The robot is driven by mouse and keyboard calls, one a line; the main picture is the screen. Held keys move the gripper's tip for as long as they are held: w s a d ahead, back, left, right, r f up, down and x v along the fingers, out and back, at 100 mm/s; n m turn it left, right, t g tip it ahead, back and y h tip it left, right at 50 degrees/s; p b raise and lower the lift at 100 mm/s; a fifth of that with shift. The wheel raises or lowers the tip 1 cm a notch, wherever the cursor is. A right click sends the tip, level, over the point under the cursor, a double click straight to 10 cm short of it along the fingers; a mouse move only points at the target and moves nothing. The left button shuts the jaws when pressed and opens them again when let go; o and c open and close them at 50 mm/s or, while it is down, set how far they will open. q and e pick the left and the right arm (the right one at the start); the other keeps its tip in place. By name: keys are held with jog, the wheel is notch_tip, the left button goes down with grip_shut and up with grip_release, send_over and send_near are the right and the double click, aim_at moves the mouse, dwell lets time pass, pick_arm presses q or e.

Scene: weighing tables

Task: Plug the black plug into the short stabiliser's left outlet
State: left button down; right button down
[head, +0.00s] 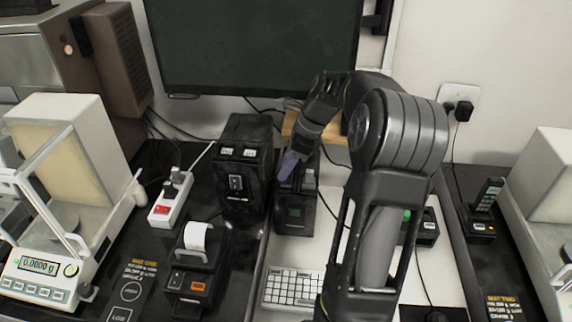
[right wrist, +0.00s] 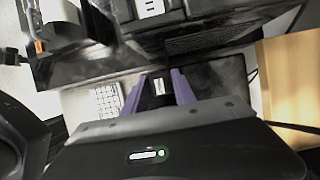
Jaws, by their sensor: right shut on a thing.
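The short stabiliser (head: 295,213) is a low black box with a small green display, standing right of a taller black stabiliser (head: 236,195). My right gripper (head: 287,164) is over the rear left part of the short stabiliser's top, its purple fingers pointing down. In the right wrist view the fingers are shut on a dark block with a pale label, apparently the black plug (right wrist: 158,88). The gripper hides the left outlet, so I cannot tell whether the plug touches it. A small grey piece (head: 309,178) shows on the top's right side. My left gripper is not in view.
A white power strip (head: 169,205) and a label printer (head: 194,270) stand to the left. A white keyboard (head: 292,288) lies in front. A dark monitor (head: 255,48) is behind. Balances (head: 42,270) stand at the sides. My right arm covers much of the right middle.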

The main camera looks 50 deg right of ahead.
jog(key=shift+f+b, duration=0.3)
jog(key=shift+f, duration=0.4)
dwell(0.6)
jog(key=c, duration=0.9)
grip_release()
jog(key=shift+c, duration=0.2)
jog(key=shift+o, duration=0.2)
jog(key=o, duration=0.5)
jog(key=shift+p+v, duration=3.2)
jog(key=shift+v, duration=0.6)
